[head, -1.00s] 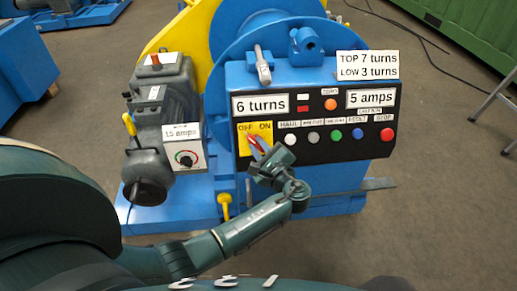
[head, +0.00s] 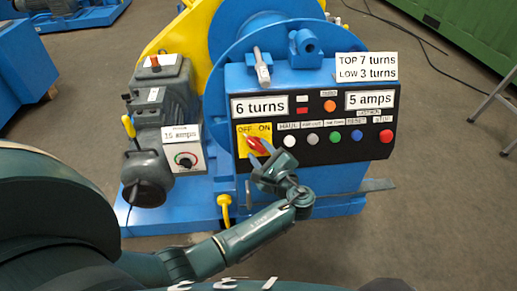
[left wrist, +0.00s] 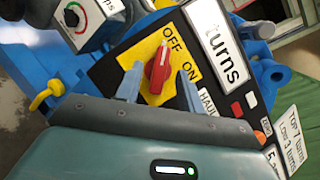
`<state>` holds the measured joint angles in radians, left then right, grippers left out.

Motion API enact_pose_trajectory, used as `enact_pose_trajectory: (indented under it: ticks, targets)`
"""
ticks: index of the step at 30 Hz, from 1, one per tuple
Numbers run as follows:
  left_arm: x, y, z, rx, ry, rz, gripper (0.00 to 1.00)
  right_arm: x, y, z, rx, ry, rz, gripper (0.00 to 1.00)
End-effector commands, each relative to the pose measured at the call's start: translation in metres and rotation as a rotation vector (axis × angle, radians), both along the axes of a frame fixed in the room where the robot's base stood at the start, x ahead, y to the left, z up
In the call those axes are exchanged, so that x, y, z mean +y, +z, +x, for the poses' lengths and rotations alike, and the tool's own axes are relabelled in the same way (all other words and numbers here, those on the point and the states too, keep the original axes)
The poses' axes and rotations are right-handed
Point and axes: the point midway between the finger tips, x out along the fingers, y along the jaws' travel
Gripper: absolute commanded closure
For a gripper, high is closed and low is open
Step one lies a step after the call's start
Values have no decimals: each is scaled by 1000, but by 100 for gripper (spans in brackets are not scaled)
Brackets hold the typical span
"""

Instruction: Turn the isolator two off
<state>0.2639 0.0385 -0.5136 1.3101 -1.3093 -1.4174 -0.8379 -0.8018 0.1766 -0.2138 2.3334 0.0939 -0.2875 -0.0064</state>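The isolator is a red handle (head: 255,145) on a yellow plate (head: 242,151) marked OFF and ON, at the left of the black control panel (head: 330,147). In the left wrist view, the red handle (left wrist: 160,67) shows whole, its white-marked end toward the OFF side. My left gripper (head: 263,154) is at the plate's lower right in the head view. In the left wrist view, its two fingers stand apart, one on each side of the handle, with visible gaps. Whether the fingertips reach alongside the handle's depth is unclear. My right gripper is not in view.
Several buttons (head: 335,136) line the panel right of the isolator. A grey lever (head: 262,68) stands above the panel. A grey motor (head: 162,95) and a dial box (head: 185,157) are at left. A yellow hook-like part (head: 224,205) is below.

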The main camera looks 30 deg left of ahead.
Motion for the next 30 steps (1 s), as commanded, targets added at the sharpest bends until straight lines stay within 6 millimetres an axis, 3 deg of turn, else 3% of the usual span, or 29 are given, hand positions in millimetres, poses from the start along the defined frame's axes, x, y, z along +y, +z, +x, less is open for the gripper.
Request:
enact_pose_trajectory:
  ticks: [6, 12, 30]
  targets:
    - [-31, 5, -22, 1, -2, -3, 62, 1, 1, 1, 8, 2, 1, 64]
    - [-46, 7, -34, 0, -1, -1, 62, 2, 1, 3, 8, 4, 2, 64]
    - [-47, 7, -35, -1, 0, -1, 62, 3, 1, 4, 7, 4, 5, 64]
